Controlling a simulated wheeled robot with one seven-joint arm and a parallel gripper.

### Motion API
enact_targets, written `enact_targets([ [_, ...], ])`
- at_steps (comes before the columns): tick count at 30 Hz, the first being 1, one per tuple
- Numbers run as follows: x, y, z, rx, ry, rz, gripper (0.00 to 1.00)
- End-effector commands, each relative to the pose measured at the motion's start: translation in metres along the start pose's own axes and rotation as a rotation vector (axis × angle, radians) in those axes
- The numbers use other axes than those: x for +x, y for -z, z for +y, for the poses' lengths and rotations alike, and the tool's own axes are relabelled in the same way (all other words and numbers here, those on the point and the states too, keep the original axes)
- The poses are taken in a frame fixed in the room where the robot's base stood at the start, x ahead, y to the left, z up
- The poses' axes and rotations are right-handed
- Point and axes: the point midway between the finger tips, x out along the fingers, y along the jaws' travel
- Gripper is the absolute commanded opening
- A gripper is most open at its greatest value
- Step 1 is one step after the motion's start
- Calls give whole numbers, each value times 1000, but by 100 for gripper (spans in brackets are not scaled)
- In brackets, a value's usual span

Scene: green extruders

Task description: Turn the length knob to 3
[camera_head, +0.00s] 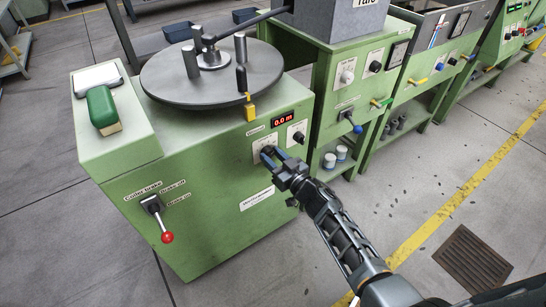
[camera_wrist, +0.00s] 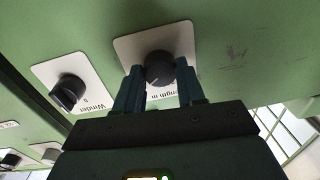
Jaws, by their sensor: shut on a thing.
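The length knob (camera_wrist: 159,69) is a round dark knob with a pale pointer line, on a white plate (camera_wrist: 184,38) lettered "ength m" in the wrist view. My gripper (camera_wrist: 160,82) has its two fingers on either side of the knob, shut on it. In the head view my gripper (camera_head: 268,155) is at the plate on the front of the green machine (camera_head: 215,175), and it hides most of the knob. The number the pointer stands at cannot be read. A red display (camera_head: 284,119) above reads 0.0 m.
A winder knob (camera_wrist: 68,93) on its own plate is beside the length knob; it also shows in the head view (camera_head: 298,137). A red-tipped coiler brake lever (camera_head: 160,218) is on the machine's left front. A round turntable (camera_head: 212,78) with posts is on top.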

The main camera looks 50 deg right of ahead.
Motion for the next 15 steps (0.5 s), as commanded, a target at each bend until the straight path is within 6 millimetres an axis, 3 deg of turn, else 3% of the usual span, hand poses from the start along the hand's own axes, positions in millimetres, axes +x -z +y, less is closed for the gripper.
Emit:
enact_targets([
  [15, 0, 1, -2, -338, 1, -19, 8],
])
